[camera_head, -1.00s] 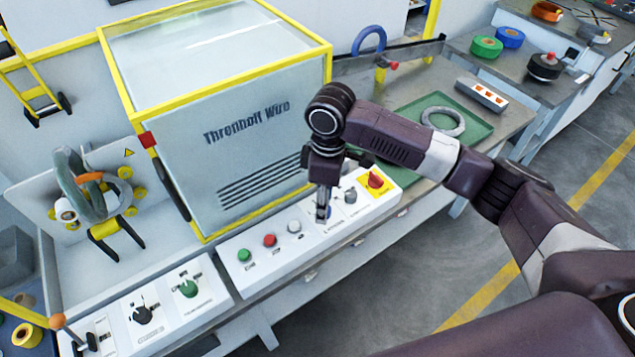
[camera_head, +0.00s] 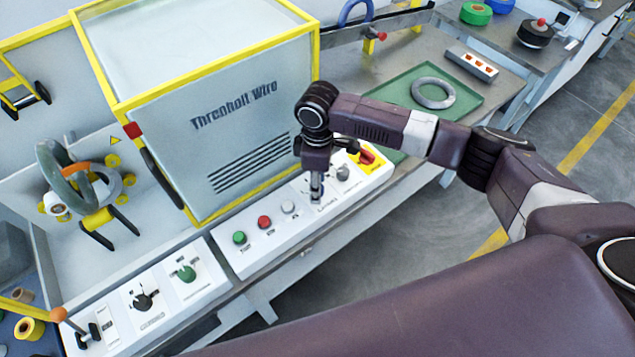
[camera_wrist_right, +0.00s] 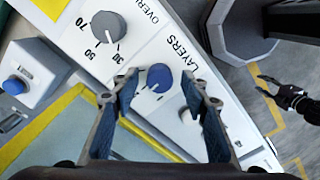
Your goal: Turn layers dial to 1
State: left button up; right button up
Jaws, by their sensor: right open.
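The layers dial (camera_wrist_right: 159,77) is a round blue knob with a white mark, on the white panel beside the word LAYERS in the right wrist view. My right gripper (camera_wrist_right: 160,82) is open, with one finger on each side of the dial; I cannot tell whether they touch it. In the head view my right gripper (camera_head: 316,188) points straight down at the panel and hides the dial. A small dark claw-like shape (camera_wrist_right: 287,96) over the floor in the wrist view may be my left gripper; its jaw state is unclear.
The grey overlap dial (camera_wrist_right: 109,27) sits beside the layers dial. A white button (camera_head: 288,207), red button (camera_head: 264,222) and green button (camera_head: 239,237) lie left along the panel. A red switch on a yellow plate (camera_head: 367,155) is at its right end. The wrapping machine housing (camera_head: 215,120) stands behind.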

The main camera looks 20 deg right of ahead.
jog(key=c, duration=0.7)
grip_shut()
jog(key=shift+r+n+p, duration=0.1)
jog(key=shift+n+p, duration=0.3)
jog(key=shift+n, duration=0.2)
jog(key=shift+n+p, duration=0.6)
jog(key=shift+n, duration=0.5)
jog(key=n+p, duration=0.1)
jog(key=n, duration=0.2)
jog(key=shift+w+n, duration=0.1)
jog(key=shift+n, duration=0.2)
pick_arm(q)
jog(key=s+r, duration=0.1)
jog(key=r, duration=0.1)
jog(key=s+r+p, duration=0.1)
jog(key=shift+a+r, duration=0.1)
jog(key=shift+r, duration=0.25)
pick_arm(e)
jog(key=n, duration=0.4)
jog(key=shift+n, duration=0.4)
pick_arm(q)
jog(key=shift+s, duration=0.1)
